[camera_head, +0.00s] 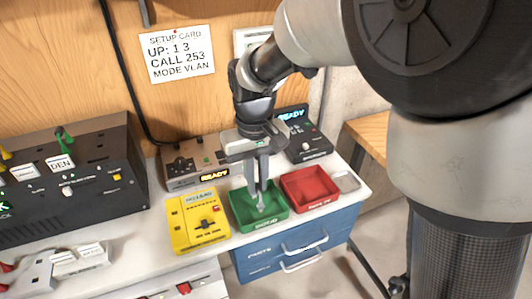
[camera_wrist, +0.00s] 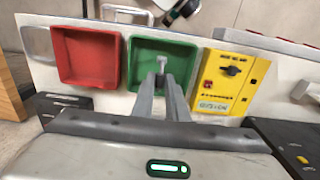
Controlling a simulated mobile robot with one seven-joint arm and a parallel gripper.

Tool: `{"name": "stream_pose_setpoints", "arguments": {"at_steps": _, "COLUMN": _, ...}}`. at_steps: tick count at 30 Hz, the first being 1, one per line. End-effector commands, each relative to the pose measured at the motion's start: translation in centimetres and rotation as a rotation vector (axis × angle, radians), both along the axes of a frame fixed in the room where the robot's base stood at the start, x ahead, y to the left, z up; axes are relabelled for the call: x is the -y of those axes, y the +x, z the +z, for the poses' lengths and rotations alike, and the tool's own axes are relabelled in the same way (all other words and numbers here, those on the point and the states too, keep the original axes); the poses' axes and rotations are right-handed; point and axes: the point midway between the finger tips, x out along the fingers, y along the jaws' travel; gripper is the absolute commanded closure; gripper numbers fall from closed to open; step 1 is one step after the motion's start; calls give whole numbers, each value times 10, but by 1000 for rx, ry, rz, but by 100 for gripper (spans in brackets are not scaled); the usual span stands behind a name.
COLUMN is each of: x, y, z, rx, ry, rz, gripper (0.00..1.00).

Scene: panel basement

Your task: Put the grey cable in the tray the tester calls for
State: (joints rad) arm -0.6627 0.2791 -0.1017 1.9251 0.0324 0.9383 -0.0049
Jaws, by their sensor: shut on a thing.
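My gripper (camera_head: 261,200) points down over the green tray (camera_head: 238,215), its fingers shut on a small grey piece, apparently the grey cable (camera_wrist: 161,61). Most of the cable is hidden or too small to make out. In the wrist view the fingertips and the grey piece show in front of the green tray's floor (camera_wrist: 178,55); I cannot tell whether the piece touches it. The red tray (camera_head: 309,190) is right of the green one in the head view and looks empty. The yellow tester (camera_head: 184,228) stands left of the green tray; its small screen is too blurred to read.
Boxes with lit READY displays (camera_head: 214,176) (camera_head: 292,115) stand behind the trays. A black panel (camera_head: 75,185) with green and yellow plugs is at left. A small grey dish (camera_head: 347,181) sits right of the red tray. A setup card (camera_head: 177,54) hangs on the wall.

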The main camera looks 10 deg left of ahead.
Motion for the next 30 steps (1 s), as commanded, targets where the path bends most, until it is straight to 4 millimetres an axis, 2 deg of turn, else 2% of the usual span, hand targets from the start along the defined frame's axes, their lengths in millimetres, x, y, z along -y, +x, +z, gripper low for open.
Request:
{"name": "stream_pose_setpoints", "arguments": {"at_steps": 19, "x": 0, "y": 0, "z": -11, "rx": -1, "ry": -1, "rz": -1, "gripper": 100}}
{"name": "stream_pose_setpoints", "arguments": {"at_steps": 20, "x": 0, "y": 0, "z": -11, "rx": -1, "ry": -1, "rz": -1, "gripper": 84}}
{"name": "stream_pose_setpoints", "arguments": {"at_steps": 23, "x": 0, "y": 0, "z": -11, "rx": -1, "ry": -1, "rz": -1, "gripper": 68}}
{"name": "stream_pose_setpoints", "arguments": {"at_steps": 30, "x": 0, "y": 0, "z": -11, "rx": 0, "ry": 0, "rz": -1, "gripper": 68}}
